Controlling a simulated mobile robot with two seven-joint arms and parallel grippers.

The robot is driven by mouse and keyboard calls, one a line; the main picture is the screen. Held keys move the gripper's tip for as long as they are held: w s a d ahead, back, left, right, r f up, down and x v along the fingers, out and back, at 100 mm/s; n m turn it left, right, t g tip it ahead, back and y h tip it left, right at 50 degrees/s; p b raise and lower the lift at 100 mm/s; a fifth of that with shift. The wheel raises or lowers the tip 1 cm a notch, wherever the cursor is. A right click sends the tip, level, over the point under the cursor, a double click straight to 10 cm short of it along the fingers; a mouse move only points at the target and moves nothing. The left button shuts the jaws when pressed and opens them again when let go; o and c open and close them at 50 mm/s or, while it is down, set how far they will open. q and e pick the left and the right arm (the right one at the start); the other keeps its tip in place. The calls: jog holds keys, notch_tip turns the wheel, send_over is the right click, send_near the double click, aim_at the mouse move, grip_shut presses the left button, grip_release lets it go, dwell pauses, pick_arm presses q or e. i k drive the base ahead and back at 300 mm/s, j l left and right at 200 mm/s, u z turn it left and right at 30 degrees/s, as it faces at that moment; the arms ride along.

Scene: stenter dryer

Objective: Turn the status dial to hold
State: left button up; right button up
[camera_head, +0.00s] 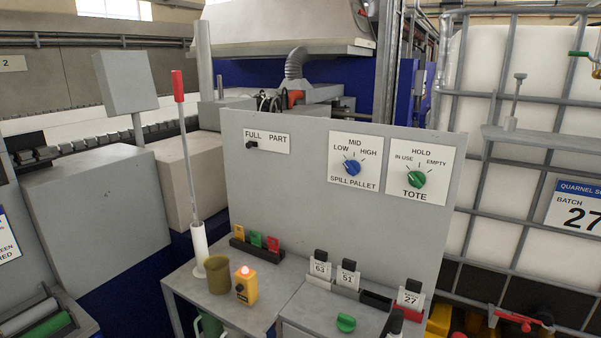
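The status dial is a green round knob (417,179) on a white plate marked TOTE (414,194), at the right of the upright grey panel (290,215). The plate is lettered IN USE at left, HOLD at top and EMPTY at right. The knob's pointer is small; it seems to lean up and left, toward IN USE, but I cannot be sure. Nothing touches or covers the knob. Neither of my grippers shows in the head view.
Left of it is a blue SPILL PALLET dial (352,167) and a FULL/PART switch (252,144). Below, the bench holds tags, a loose green knob (346,323), an orange-lit yellow box (246,285) and an olive cup (218,274). A caged white tote (530,100) stands right.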

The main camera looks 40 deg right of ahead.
aim_at(417, 179)
jog(key=z, duration=2.05)
